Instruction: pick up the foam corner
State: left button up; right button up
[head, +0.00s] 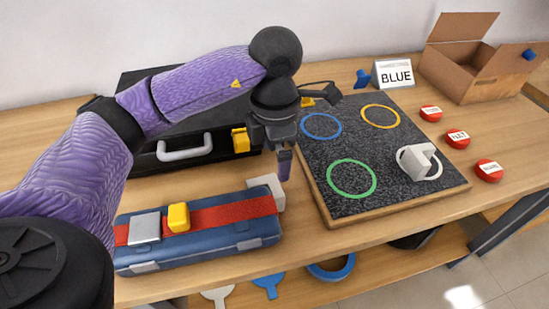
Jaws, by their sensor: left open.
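A white, blocky piece that looks like a foam corner (268,187) sits on the table against the right end of the blue case, partly hidden by that case. A similar white angular piece (415,162) sits in a white ring on the dark mesh pad. My left gripper (284,168) points down just above and behind the white piece by the case. It is open and appears empty, apart from the piece. My right gripper is out of view.
A blue case (205,247) with a red strap carries a grey block and a yellow block (178,217). A black case (180,172) stands behind my arm. The pad (390,195) has coloured rings. Red labelled discs (456,139), a BLUE sign (393,73) and an open cardboard box (475,65) lie right.

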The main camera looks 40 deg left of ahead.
aim_at(415, 159)
jog(key=k+l, duration=0.8)
jog(key=k, duration=0.05)
